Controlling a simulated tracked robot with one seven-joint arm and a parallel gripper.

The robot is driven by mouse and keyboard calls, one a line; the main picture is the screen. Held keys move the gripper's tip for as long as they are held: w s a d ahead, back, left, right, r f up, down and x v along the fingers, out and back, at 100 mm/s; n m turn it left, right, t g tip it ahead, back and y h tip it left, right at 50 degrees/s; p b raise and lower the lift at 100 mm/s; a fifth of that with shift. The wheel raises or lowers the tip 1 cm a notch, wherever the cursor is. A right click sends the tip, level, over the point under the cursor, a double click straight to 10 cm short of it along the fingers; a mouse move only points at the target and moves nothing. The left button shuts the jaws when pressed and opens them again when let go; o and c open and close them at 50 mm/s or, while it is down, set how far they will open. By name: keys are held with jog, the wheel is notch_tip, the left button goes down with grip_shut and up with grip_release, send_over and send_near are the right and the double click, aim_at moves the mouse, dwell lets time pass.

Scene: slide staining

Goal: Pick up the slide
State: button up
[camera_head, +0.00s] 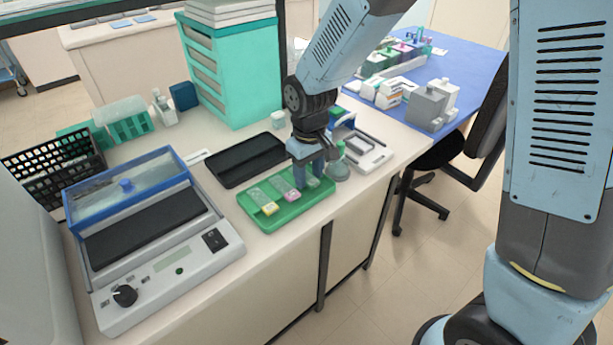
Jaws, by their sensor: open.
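Several glass slides lie side by side on the green tray (291,217) on the bench. One slide has a yellow end (269,208), and the slide beside it has a pink end (292,195). A third, greenish slide (312,180) lies at the right, partly hidden by my gripper. My gripper (312,183) points down over the right part of the tray, close above that third slide. It is open. The gap between the fingers is small in this view, and I cannot tell whether they touch the slide.
A black tray (247,160) lies behind the green tray. A grey device with a blue-framed lid (130,190) stands at the left. A white holder (372,157) and a small grey-green bottle (338,168) stand close right of my gripper. The teal drawer unit (235,80) rises behind.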

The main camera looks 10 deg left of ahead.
jog(key=shift+c, duration=0.2)
jog(key=c, duration=0.8)
